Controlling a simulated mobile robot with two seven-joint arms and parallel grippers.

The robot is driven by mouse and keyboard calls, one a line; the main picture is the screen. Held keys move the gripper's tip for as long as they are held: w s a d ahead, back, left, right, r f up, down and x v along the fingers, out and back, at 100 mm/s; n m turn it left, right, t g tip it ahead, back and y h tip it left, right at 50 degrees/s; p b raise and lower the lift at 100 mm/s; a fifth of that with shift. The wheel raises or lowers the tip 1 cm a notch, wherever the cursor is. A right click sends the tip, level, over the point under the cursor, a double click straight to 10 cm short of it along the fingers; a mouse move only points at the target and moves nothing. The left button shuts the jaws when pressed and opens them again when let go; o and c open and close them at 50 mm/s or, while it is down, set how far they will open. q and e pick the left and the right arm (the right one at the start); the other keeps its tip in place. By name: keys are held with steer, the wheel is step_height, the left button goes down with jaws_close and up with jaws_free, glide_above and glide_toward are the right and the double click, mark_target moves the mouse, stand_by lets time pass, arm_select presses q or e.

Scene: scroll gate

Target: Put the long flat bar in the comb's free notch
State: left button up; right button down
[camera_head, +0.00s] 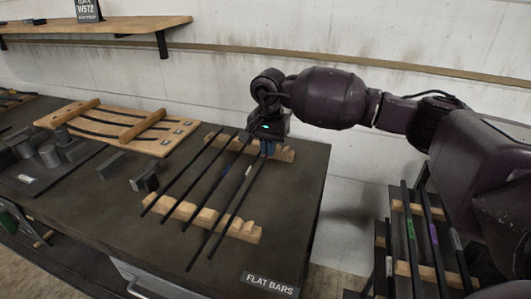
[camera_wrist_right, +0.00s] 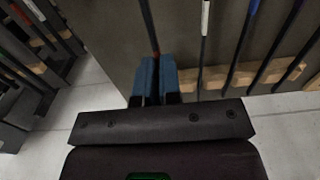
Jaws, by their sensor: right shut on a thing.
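My right gripper (camera_head: 267,150) is over the far wooden strip of the comb. It is shut on a long flat dark bar (camera_wrist_right: 149,22), which shows between the blue fingertips (camera_wrist_right: 155,80) in the right wrist view. The comb is two notched wooden strips on the dark table, a near one (camera_head: 240,229) and a far one (camera_head: 225,143). Several dark bars lie across both strips, one with a white band (camera_wrist_right: 206,18) and one with a blue band (camera_wrist_right: 254,6). The held bar is rightmost in the head view. I cannot tell whether it is seated in a notch. My left gripper is out of view.
A FLAT BARS label (camera_head: 270,284) is at the table's front right. Grey blocks (camera_head: 145,178) and a wooden frame (camera_head: 110,125) stand left of the comb. A lower rack (camera_head: 405,268) with several banded bars is at the right. The table right of the comb is clear.

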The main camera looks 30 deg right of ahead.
steer(key=shift+f, duration=0.2)
steer(key=shift+f+b, duration=0.3)
steer(key=shift+f, duration=0.85)
steer(key=shift+f+b, duration=0.5)
steer(key=shift+f, duration=1.7)
steer(key=shift+s+a, duration=0.1)
steer(key=shift+f+b, duration=0.25)
steer(key=shift+b, duration=0.1)
steer(key=c, duration=1.2)
jaws_free()
